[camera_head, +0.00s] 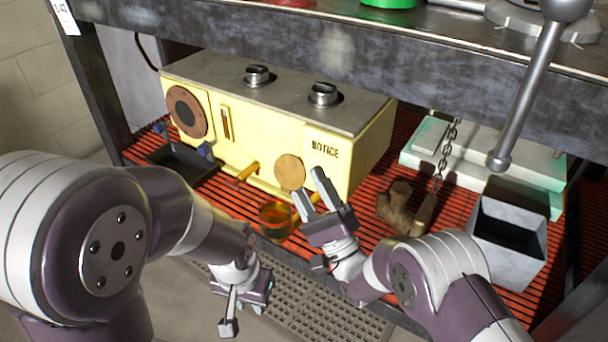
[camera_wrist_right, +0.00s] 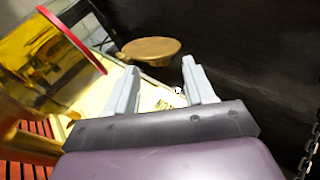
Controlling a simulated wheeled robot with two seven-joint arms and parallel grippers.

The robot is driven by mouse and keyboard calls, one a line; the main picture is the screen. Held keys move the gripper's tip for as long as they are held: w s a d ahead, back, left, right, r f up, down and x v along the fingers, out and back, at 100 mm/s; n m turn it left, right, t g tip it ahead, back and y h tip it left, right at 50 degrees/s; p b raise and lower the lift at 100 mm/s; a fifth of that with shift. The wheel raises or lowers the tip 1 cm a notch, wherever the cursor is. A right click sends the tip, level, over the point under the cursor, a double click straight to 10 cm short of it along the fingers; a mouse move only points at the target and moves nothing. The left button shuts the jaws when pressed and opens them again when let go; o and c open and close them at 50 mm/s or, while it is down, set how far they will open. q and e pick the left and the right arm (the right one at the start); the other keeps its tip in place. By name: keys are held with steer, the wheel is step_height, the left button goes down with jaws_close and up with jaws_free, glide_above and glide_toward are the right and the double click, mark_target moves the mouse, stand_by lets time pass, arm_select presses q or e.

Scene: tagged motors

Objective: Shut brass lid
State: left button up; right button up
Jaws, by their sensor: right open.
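The brass lid (camera_head: 289,172) is a round disc in front of the yellow box (camera_head: 240,135), raised above the amber cup (camera_head: 272,222). Its hinge is not clear to me. In the right wrist view the lid (camera_wrist_right: 150,48) lies beyond the fingertips, and the see-through amber cup (camera_wrist_right: 50,50) with a red rim is at the left. My right gripper (camera_head: 309,187) is open and empty, just right of the lid and apart from it. It also shows in the right wrist view (camera_wrist_right: 160,72). My left gripper (camera_head: 245,300) hangs low at the front; its jaw opening is unclear.
The box stands on a red slatted shelf under a dark beam (camera_head: 300,50). A black tray (camera_head: 180,163) is at left. A brown lumpy object (camera_head: 397,203), a hanging chain (camera_head: 441,160) and a grey bin (camera_head: 508,235) are at right.

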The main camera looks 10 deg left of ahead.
steer(key=shift+x, duration=1.2)
